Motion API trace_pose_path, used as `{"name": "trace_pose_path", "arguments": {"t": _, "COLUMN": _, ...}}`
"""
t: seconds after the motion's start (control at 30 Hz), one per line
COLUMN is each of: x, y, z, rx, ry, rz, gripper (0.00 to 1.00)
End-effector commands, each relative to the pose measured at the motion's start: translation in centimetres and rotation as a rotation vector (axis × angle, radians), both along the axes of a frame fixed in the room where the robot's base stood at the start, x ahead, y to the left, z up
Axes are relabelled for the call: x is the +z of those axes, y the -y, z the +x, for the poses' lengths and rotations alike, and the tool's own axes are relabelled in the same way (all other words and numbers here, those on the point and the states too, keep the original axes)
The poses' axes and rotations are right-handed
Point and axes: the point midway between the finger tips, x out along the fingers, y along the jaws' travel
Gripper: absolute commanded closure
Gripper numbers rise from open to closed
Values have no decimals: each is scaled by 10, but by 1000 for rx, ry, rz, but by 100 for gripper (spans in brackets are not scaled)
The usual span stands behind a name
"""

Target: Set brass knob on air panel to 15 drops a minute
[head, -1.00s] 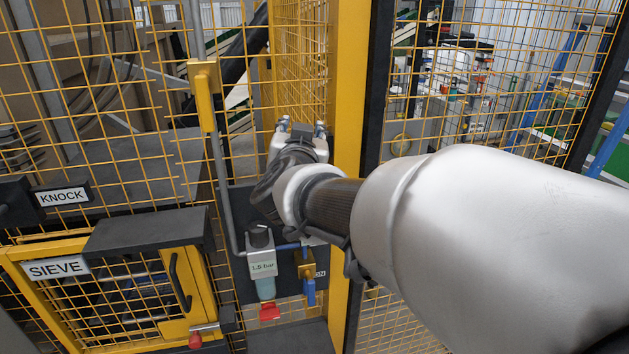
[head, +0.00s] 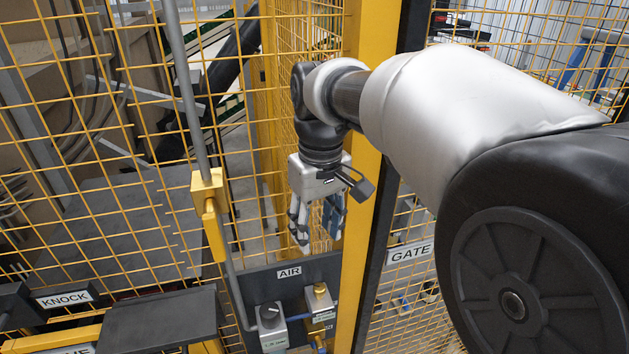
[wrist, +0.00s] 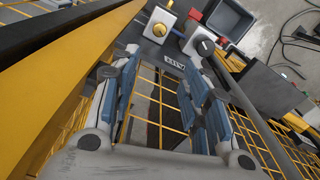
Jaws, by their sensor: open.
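The brass knob (head: 320,289) sits on top of a block at the right of the dark air panel (head: 345,265), whose AIR label (head: 290,273) is readable. In the wrist view the brass knob (wrist: 159,29) is beyond the fingertips, and a light regulator with a black knob (wrist: 205,47) is to its right. My gripper (head: 319,238) points down above the panel, open and empty, apart from the knob. In the wrist view my gripper (wrist: 160,68) shows both fingers spread. The knob's setting and any drops are too small to read.
The regulator (head: 269,313) stands left of the brass knob. A grey pipe (head: 190,100) with a yellow handle (head: 209,205) rises at the left. A yellow post (head: 360,180) and the GATE sign (head: 410,252) are close on the right. Yellow mesh surrounds the panel.

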Motion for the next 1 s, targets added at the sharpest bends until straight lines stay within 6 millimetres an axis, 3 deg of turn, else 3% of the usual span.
{"name": "trace_pose_path", "arguments": {"t": 0.1, "x": 3, "y": 8, "z": -5, "rx": -3, "ry": -37, "rz": -32, "gripper": 57}}
{"name": "trace_pose_path", "arguments": {"t": 0.27, "x": -16, "y": 8, "z": -6, "rx": -3, "ry": -43, "rz": -36, "gripper": 57}}
{"name": "trace_pose_path", "arguments": {"t": 0.8, "x": -131, "y": 8, "z": -6, "rx": -2, "ry": -41, "rz": -33, "gripper": 57}}
{"name": "trace_pose_path", "arguments": {"t": 1.0, "x": -159, "y": 7, "z": -6, "rx": -2, "ry": -40, "rz": -32, "gripper": 57}}
